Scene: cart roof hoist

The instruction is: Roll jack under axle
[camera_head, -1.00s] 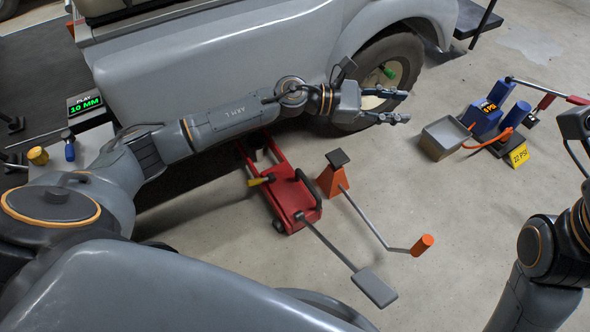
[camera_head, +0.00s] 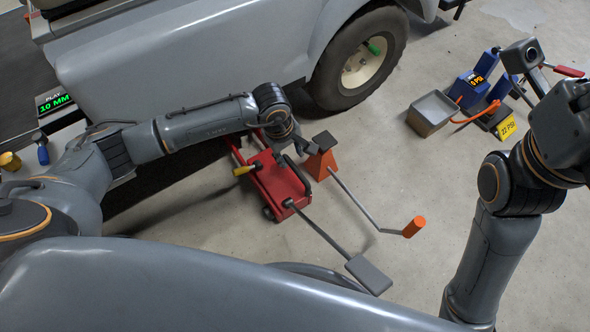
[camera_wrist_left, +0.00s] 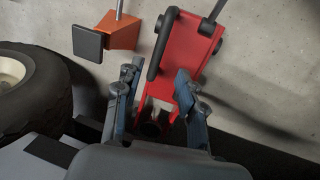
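The red floor jack (camera_head: 282,181) stands on the concrete beside the grey cart (camera_head: 190,50), with its far end near the cart's lower edge. Its handle (camera_head: 318,227) points away from the cart to a grey pad. My left gripper (camera_head: 301,148) is over the far right part of the jack in the head view. In the left wrist view my left gripper (camera_wrist_left: 158,98) has its fingers spread, with the red jack (camera_wrist_left: 186,52) below and beyond them; contact cannot be told. The axle is hidden under the cart.
An orange stand (camera_head: 319,160) with a crank handle is close beside the jack. The cart's wheel (camera_head: 360,58) is beyond it. A blue pump set (camera_head: 475,88) and a grey tray (camera_head: 433,113) stand at the right. The floor between is clear.

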